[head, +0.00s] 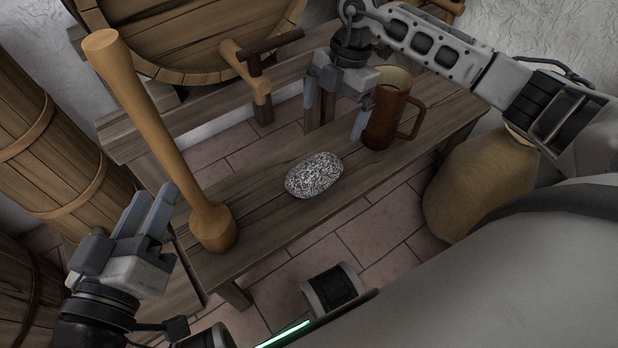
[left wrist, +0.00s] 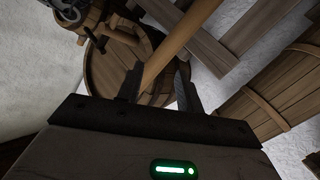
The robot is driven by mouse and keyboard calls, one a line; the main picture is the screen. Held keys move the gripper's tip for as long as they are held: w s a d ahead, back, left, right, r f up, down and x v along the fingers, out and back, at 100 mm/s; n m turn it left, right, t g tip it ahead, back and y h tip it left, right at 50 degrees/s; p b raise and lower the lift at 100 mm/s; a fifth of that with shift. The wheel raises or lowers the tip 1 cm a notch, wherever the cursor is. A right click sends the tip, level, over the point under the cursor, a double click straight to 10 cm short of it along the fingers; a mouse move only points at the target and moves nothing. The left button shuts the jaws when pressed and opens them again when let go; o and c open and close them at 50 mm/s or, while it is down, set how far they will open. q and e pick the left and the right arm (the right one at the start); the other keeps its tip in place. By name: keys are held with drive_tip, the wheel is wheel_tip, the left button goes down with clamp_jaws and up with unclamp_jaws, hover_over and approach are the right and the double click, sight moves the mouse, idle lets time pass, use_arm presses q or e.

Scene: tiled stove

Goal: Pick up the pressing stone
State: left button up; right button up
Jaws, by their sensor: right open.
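The pressing stone (head: 314,175) is a speckled grey, oval stone lying on the wooden bench (head: 270,215), near its middle. My right gripper (head: 334,110) is open and empty behind the stone and apart from it, with its fingers pointing down beside the brown mug. My left gripper (head: 152,205) is at the left, near the bench's left end, with its fingers apart and nothing seen gripped. In the left wrist view its fingers (left wrist: 156,82) stand apart, with a wooden shaft showing beyond them. The stone is not seen in the left wrist view.
A tall wooden pestle (head: 165,150) stands on the bench's left end, close to my left gripper. A brown mug (head: 383,118) stands on the bench beside my right gripper. A barrel with a tap (head: 245,68) is behind, and a tan jar (head: 485,185) stands at right.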

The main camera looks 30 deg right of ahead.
sight(316, 163)
drive_tip(key=b+x, duration=0.3)
drive_tip(key=x, duration=0.6)
drive_tip(key=shift+s+f+b, duration=0.1)
drive_tip(key=shift+f+b, duration=0.3)
drive_tip(key=shift+b+x, duration=0.4)
drive_tip(key=shift+x, duration=0.4)
drive_tip(key=b+x, duration=0.2)
drive_tip(key=x, duration=0.2)
drive_tip(key=shift+a+f+b, duration=0.1)
drive_tip(key=shift+b, duration=0.3)
drive_tip(key=shift+f, duration=0.15)
drive_tip(key=c, duration=1.6)
use_arm(q)
wheel_tip(316, 163, up, 12)
drive_tip(key=m+t+h, duration=0.4)
drive_tip(key=m+h, duration=0.4)
drive_tip(key=m, duration=0.2)
drive_tip(key=shift+w+a+f+m+t, duration=0.2)
drive_tip(key=shift+f+m+t, duration=0.05)
drive_tip(key=shift+m+t, duration=0.15)
use_arm(e)
drive_tip(key=shift+r, duration=0.2)
drive_tip(key=c, duration=0.4)
drive_tip(key=shift+o, duration=0.2)
